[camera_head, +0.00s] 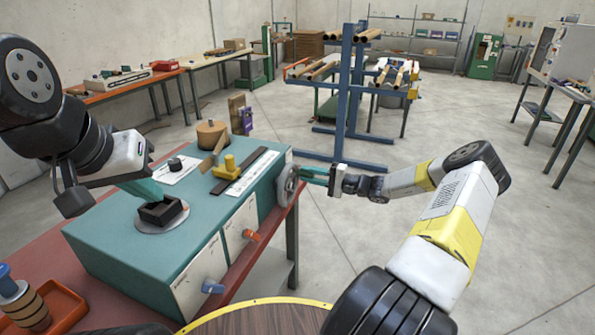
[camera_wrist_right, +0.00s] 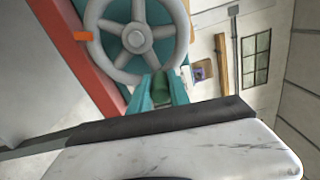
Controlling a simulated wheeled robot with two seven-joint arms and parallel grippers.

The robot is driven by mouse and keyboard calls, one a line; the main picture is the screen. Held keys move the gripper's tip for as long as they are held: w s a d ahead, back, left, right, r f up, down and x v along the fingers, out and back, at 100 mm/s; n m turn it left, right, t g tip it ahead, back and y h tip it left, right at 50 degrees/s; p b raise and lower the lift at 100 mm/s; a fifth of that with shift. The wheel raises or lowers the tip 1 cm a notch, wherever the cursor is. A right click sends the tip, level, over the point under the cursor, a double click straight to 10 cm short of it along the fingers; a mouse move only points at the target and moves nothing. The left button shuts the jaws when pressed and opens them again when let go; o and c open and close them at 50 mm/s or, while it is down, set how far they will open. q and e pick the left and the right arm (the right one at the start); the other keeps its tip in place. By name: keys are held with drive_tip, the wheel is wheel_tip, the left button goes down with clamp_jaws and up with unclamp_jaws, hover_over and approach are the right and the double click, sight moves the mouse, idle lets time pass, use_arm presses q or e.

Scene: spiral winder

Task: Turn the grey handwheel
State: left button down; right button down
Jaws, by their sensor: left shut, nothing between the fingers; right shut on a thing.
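The grey handwheel (camera_head: 290,184) is on the right end of the teal machine (camera_head: 150,262). It also shows in the right wrist view (camera_wrist_right: 138,36), with spokes and a central hub. My right gripper (camera_head: 304,174) reaches it from the right.
An orange knob (camera_head: 252,236) and a blue knob (camera_head: 212,286) stick out of the machine's front. A yellow part (camera_head: 229,167) and a wooden cylinder (camera_head: 211,134) are on top. A blue rack (camera_head: 346,100) stands behind; the floor right of the machine is open.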

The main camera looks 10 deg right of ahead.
drive_tip(key=shift+s+a+r+n, duration=0.1)
drive_tip(key=shift+r+n, duration=0.4)
drive_tip(key=shift+n, duration=0.4)
drive_tip(key=c, duration=1.2)
unclamp_jaws()
drive_tip(key=shift+c, duration=0.2)
drive_tip(key=v, duration=0.8)
drive_tip(key=shift+a, duration=0.15)
